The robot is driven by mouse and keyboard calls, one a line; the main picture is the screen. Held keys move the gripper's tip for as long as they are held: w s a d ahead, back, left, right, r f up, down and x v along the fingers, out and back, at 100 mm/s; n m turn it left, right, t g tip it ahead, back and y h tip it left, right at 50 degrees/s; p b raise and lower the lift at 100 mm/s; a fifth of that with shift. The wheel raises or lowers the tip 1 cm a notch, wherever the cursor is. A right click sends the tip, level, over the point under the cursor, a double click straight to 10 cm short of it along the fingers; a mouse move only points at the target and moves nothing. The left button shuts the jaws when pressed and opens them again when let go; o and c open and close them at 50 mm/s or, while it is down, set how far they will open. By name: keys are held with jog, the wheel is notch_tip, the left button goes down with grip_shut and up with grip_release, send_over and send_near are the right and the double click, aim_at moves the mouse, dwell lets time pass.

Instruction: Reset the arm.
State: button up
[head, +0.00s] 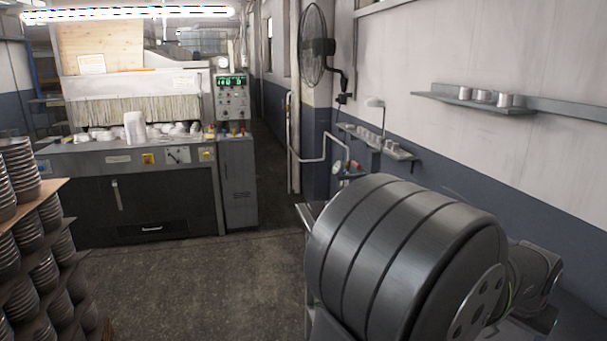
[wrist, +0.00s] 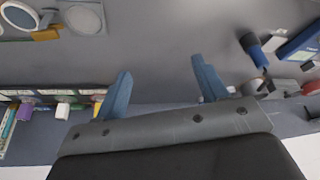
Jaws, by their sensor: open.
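My gripper (wrist: 160,88) shows in the wrist view with its two blue fingers apart and nothing between them. Behind the fingers is a plain grey surface, and the fingers touch nothing that I can see. In the head view, large grey rounded links of my own arm fill the lower right, and the gripper itself cannot be made out there.
Stacks of metal pans (head: 45,225) stand on shelves at the left. A machine with a control panel (head: 233,100) and white items on its counter (head: 90,150) stands at the back. A wall fan (head: 313,45) and shelf (head: 470,103) are at the right. The middle floor (head: 190,280) is clear.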

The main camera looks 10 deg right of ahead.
jog(key=s+d+m, duration=0.2)
jog(key=s, duration=0.4)
jog(key=shift+g, duration=0.4)
jog(key=w+f, duration=0.2)
jog(key=w, duration=0.1)
jog(key=w+f, duration=0.2)
jog(key=w, duration=0.1)
jog(key=w+f, duration=0.2)
jog(key=w, duration=0.2)
jog(key=shift+d+f, duration=0.3)
jog(key=shift+d, duration=0.1)
